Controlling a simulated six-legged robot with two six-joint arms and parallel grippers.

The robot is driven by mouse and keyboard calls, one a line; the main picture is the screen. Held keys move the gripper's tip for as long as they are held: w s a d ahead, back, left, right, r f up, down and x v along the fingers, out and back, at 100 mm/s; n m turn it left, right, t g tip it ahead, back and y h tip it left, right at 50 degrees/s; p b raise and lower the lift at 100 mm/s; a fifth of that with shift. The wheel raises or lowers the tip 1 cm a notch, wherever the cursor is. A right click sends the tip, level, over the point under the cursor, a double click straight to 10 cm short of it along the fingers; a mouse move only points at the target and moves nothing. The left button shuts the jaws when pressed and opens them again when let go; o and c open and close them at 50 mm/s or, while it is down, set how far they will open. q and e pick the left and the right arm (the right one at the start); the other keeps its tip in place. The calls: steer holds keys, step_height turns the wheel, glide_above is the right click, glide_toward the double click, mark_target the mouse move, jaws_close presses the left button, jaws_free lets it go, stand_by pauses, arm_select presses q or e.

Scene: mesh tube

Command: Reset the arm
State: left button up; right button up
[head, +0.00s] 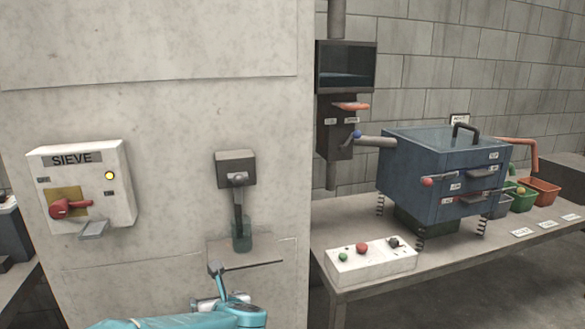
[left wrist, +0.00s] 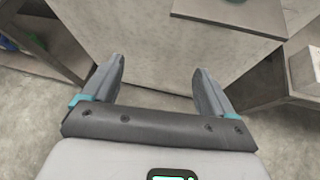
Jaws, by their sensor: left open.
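My left arm (head: 185,318) is teal and comes in at the bottom of the head view. Its left gripper (head: 247,267) is in front of the pale concrete block (head: 180,150), below a grey wall-mounted lever box (head: 236,169). In the left wrist view the left gripper (left wrist: 160,66) has its two grey fingers spread apart with nothing between them. The concrete block's face and the floor lie beyond the fingers. I cannot tell how far the fingertips are from the block. My right gripper is in neither view.
A white SIEVE switch box (head: 115,172) with a red handle is on the block at left. At right, a table (head: 345,283) bears a blue machine (head: 418,185), a white button panel (head: 372,272) and several bins. A dark screen (head: 345,66) stands behind.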

arm_select(q)
steer(key=s+a+f+m+g+h+p, duration=0.1)
steer(key=s+a+f+m+p, duration=0.1)
steer(key=s+f+m, duration=0.4)
steer(key=s+a+f+m+g+h+p, duration=0.1)
steer(key=s+a+f+m+g+p, duration=0.15)
steer(key=f, duration=0.65)
steer(key=s+a+f+m+g+h+p, duration=0.1)
steer(key=s+a+f+m, duration=0.2)
steer(key=f+m, duration=0.3)
steer(key=s+d+f+m+g+h, duration=0.2)
steer(key=s+d+m, duration=0.3)
steer(key=s+m, duration=0.5)
steer(key=s+d+f+m+g+h, duration=0.3)
steer(key=s+m, duration=0.6)
steer(key=m, duration=0.4)
steer(key=d+f+h+p, duration=0.1)
steer(key=d+h, duration=0.1)
steer(key=d, duration=0.1)
steer(key=shift+s+d, duration=0.3)
steer(key=shift+s, duration=0.1)
steer(key=shift+f+m+g, duration=0.1)
steer(key=shift+m+g, duration=0.15)
